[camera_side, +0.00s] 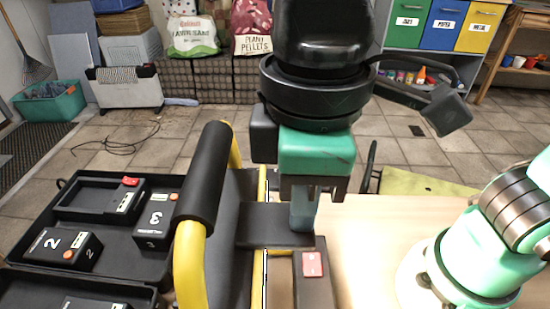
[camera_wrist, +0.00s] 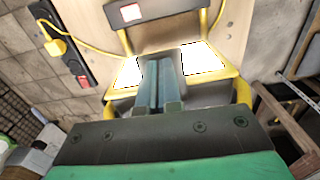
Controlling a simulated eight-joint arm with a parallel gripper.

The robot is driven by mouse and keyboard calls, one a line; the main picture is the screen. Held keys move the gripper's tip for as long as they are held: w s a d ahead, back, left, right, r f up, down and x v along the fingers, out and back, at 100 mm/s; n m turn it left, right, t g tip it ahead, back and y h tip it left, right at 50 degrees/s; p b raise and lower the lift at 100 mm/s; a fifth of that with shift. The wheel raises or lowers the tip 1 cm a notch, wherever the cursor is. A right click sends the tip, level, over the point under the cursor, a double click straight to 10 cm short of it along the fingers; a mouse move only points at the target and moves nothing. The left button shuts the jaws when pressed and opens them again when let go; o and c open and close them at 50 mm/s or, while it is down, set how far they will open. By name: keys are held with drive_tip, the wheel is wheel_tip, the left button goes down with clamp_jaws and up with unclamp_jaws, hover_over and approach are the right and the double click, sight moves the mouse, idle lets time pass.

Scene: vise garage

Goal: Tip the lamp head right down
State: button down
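The lamp is a work light with a yellow tube frame (camera_side: 190,262) and a black padded handle (camera_side: 204,172) in the side view. Its dark head (camera_side: 232,222) stands close to upright behind the handle, edged in yellow. In the wrist view the lamp shows two bright lit panels, one on the left (camera_wrist: 127,74) and one on the right (camera_wrist: 204,59). My gripper (camera_side: 302,222) points down just right of the head, by a dark bar (camera_side: 262,226). Its fingers (camera_wrist: 160,62) lie side by side between the lit panels, seemingly shut. Contact with the lamp is unclear.
Open black cases with numbered blocks (camera_side: 63,249) lie left. A power strip (camera_wrist: 65,50) with a yellow plug and cord shows in the wrist view.

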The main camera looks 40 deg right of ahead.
drive_tip(key=shift+s+d+f, duration=0.1)
drive_tip(key=shift+f, duration=0.55)
drive_tip(key=shift+s+d+f, duration=0.1)
drive_tip(key=shift+f, duration=0.5)
drive_tip(key=shift+s+d+f, duration=0.1)
drive_tip(key=shift+d+f, duration=0.05)
drive_tip(key=shift+f, duration=0.55)
drive_tip(key=shift+r, duration=4.55)
drive_tip(key=w+d+f+m+t, duration=0.3)
drive_tip(key=w+d+f, duration=0.3)
drive_tip(key=d, duration=0.2)
drive_tip(key=w+d+f+m+t, duration=0.4)
drive_tip(key=w+d+f+m, duration=0.2)
drive_tip(key=d, duration=0.3)
drive_tip(key=shift+d+f, duration=0.25)
drive_tip(key=shift+f, duration=0.35)
